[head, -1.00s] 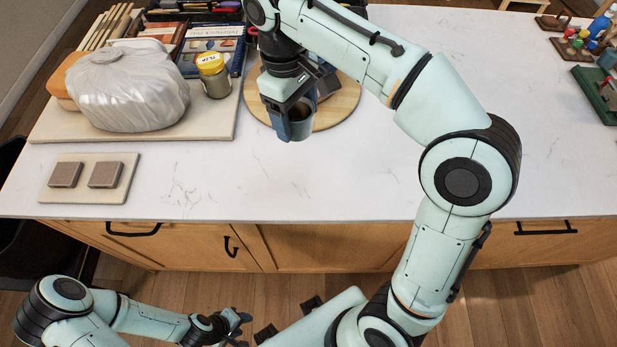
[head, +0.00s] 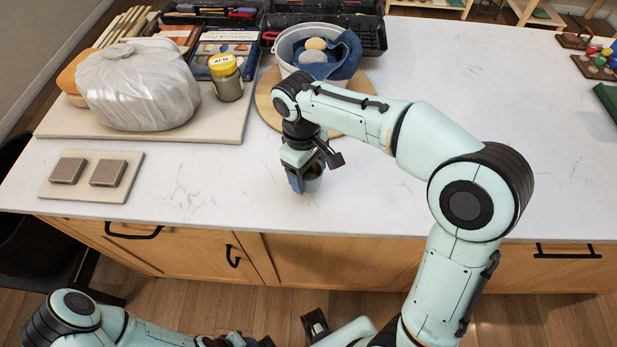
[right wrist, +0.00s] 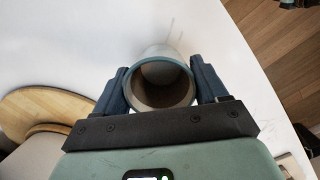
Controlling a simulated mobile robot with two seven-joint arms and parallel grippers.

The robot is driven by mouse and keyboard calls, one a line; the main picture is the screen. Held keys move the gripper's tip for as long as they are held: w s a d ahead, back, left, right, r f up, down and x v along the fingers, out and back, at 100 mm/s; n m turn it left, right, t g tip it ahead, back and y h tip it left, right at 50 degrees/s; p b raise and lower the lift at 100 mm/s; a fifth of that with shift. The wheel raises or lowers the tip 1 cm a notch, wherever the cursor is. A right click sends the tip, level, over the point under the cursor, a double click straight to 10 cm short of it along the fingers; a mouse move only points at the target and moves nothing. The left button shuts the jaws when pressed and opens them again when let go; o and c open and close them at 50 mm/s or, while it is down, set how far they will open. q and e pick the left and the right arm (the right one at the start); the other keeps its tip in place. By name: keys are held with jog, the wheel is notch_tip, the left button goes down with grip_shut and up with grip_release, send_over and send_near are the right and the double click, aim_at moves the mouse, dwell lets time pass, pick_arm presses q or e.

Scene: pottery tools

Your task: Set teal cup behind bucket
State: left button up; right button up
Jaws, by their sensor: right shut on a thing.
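The teal cup (right wrist: 160,62) is between the fingers of my right gripper in the right wrist view, its open mouth facing the camera. In the head view the cup (head: 313,184) is mostly hidden by the gripper. My right gripper (head: 304,182) is shut on it over the counter, near the front edge; I cannot tell whether the cup touches the surface. The bucket (head: 284,49) stands behind the gripper on a round wooden board (head: 265,105), with a blue cloth and round sponges in it. My left gripper (head: 235,341) is low at the bottom edge, its fingers unclear.
A plastic-wrapped lump (head: 135,85) and a yellow-lidded jar (head: 227,78) stand on a pale board (head: 60,125) at left. A small tile with two brown blocks (head: 88,173) lies in front. Black tool trays (head: 370,35) flank the bucket behind.

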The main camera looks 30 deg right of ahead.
pick_arm(q)
jog(key=shift+s+f, duration=0.1)
jog(key=shift+f, duration=0.1)
pick_arm(e)
jog(key=shift+f, duration=1.4)
jog(key=shift+f, duration=0.15)
pick_arm(q)
jog(key=shift+f, duration=0.1)
pick_arm(e)
jog(key=o, duration=1.1)
pick_arm(q)
jog(key=r, duration=0.1)
jog(key=w+r+p, duration=0.1)
jog(key=r+p, duration=0.1)
jog(key=shift+w, duration=0.3)
pick_arm(e)
notch_tip(320, 180, up, 12)
jog(key=w, duration=0.1)
jog(key=shift+w+a, duration=0.15)
jog(key=shift+a, duration=0.2)
